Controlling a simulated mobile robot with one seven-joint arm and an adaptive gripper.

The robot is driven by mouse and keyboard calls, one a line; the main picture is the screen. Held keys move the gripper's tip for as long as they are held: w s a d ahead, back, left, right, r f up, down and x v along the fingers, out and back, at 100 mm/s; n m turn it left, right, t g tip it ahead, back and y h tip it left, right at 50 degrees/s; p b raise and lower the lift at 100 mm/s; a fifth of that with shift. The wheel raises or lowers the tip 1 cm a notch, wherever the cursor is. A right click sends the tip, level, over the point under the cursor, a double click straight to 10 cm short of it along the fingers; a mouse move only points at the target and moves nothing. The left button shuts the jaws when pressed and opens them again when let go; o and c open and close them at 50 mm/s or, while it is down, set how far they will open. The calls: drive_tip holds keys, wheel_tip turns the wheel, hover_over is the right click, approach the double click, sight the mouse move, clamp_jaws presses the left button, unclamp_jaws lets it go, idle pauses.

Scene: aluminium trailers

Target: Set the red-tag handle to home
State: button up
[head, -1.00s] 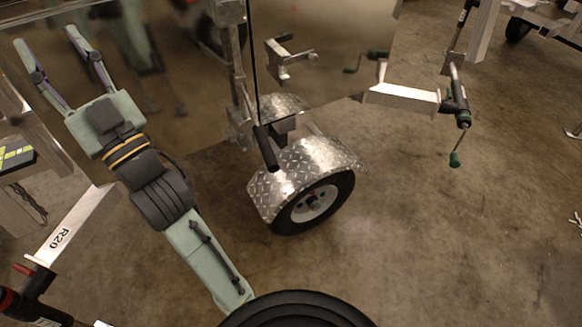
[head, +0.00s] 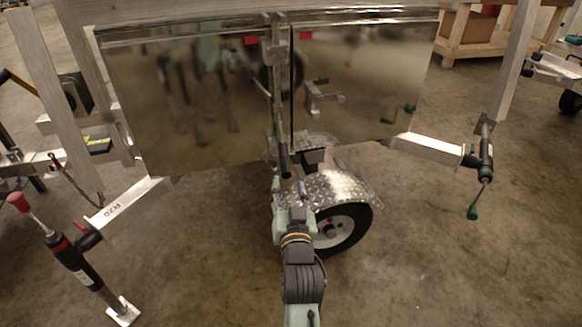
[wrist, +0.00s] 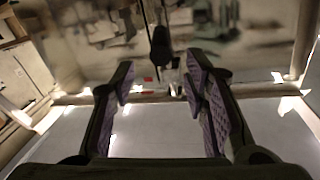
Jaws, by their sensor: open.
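A dark, grip-ended handle (head: 285,160) hangs at the upright post between two shiny panels. In the wrist view the dark handle (wrist: 160,48) hangs near the middle, just beyond and between my fingertips. My gripper (head: 290,190) is below the handle in the head view. In the wrist view my gripper (wrist: 158,77) has its two purple-padded fingers wide apart, with nothing held between them. A small red patch (wrist: 148,79) shows below the handle; I cannot tell whether it is the tag. The handle's upper end and its contact with the fingers are unclear.
A diamond-plate fender (head: 345,188) and wheel (head: 343,230) are close at the right of my gripper. The mirror-like left panel (head: 190,110) stands behind. A red-topped jack (head: 75,262) is at left, a green-handled jack (head: 486,160) at right. The floor at lower right is clear.

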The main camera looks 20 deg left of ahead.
sight(285, 162)
drive_tip(key=p+x, duration=0.2)
drive_tip(key=x, duration=0.9)
drive_tip(key=shift+c, duration=0.3)
clamp_jaws()
idle(0.4)
